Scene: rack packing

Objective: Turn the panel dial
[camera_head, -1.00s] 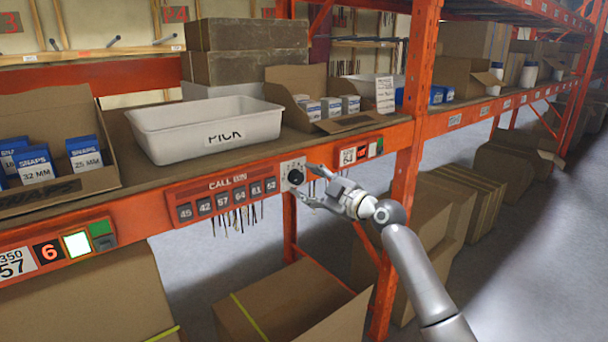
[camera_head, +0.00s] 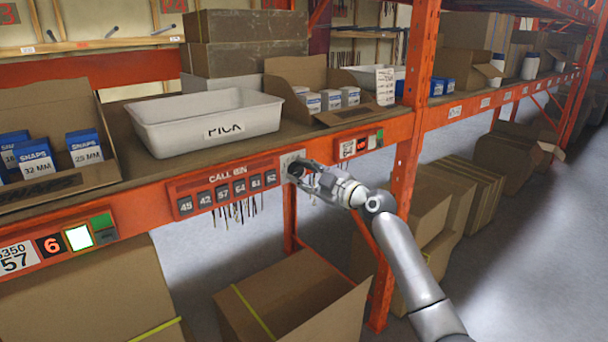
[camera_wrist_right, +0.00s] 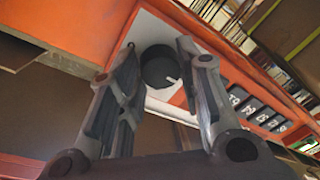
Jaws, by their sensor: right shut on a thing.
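The panel dial (camera_wrist_right: 158,68) is a round black knob with a short white mark, on a white plate (camera_wrist_right: 150,30) on the orange shelf beam. In the wrist view the mark points to the lower right. My right gripper (camera_wrist_right: 157,48) has one finger on each side of the knob and is shut on it. In the head view my right gripper (camera_head: 298,171) is at the plate, just right of the red CALL BIN panel (camera_head: 225,188), and largely covers the dial. My left gripper is out of view.
Above the beam stand a white PICK bin (camera_head: 205,130) and cardboard boxes with small packets. Several dark thin strips hang under the CALL BIN panel. An orange upright (camera_head: 408,160) stands right of my gripper. An open carton (camera_head: 290,300) sits below.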

